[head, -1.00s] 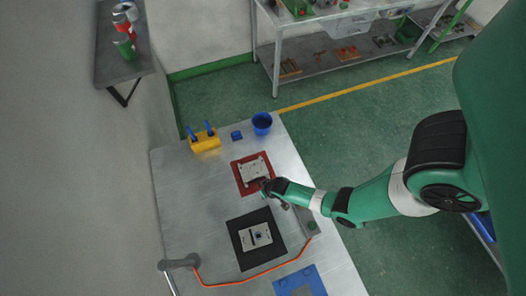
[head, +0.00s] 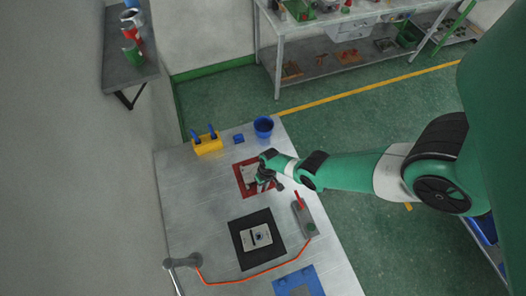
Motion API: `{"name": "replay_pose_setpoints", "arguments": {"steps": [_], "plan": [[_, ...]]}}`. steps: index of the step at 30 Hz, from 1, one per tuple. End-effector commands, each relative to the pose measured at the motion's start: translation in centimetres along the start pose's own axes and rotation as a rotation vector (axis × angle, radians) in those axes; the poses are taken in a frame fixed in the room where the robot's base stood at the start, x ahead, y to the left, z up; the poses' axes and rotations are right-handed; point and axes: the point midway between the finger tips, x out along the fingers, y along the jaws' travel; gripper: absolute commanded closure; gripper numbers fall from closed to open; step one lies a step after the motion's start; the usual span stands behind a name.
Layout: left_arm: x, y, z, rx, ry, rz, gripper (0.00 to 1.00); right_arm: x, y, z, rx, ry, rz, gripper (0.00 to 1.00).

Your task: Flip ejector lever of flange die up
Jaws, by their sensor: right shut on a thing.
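A pale metal die (head: 247,172) lies on a red mat (head: 239,180) near the middle of the table. My right gripper (head: 263,185) reaches in from the right over this die and covers its right part. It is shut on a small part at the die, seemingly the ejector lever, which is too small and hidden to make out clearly. A second pale die (head: 257,236) with a dark round spot lies on a black mat (head: 236,238) nearer the front; no gripper is at it. My left gripper is not in view.
A grey box with a red handle (head: 298,199) stands right of the black mat. An orange cable (head: 240,281) runs to a grey fixture (head: 182,262) at front left. A yellow holder (head: 208,144), blue cup (head: 263,126) and blue block (head: 238,138) stand behind. A blue plate (head: 300,282) lies in front.

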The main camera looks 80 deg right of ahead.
Motion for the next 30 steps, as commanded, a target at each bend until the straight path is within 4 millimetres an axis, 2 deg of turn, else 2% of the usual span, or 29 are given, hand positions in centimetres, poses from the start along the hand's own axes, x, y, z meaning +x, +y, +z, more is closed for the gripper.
{"name": "replay_pose_setpoints", "arguments": {"steps": [9, 10, 14, 15, 24, 26, 30], "plan": [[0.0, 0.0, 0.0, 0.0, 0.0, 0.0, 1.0, -0.1, 0.0, 0.0, 0.001, -0.001, -0.001, 1.0], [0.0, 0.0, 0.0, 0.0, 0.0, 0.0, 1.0, -0.1, 0.0, 0.0, 0.001, -0.001, -0.001, 0.7], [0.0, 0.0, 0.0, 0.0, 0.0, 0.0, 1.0, -0.1, 0.0, 0.0, 0.0, -0.001, -0.001, 0.47], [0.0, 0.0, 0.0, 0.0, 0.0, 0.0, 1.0, 0.0, 0.0, 0.0, 0.0, -0.001, 0.0, 0.44], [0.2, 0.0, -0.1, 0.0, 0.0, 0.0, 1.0, -0.2, -0.1, 0.0, 0.0, 0.0, 0.0, 0.44], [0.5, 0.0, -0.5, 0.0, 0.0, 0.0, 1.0, -0.7, -0.1, 0.0, 0.0, 0.0, 0.0, 0.44], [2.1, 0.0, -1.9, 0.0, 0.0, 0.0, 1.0, -2.8, -0.6, 0.2, -0.003, -0.001, 0.0, 0.44]]}}
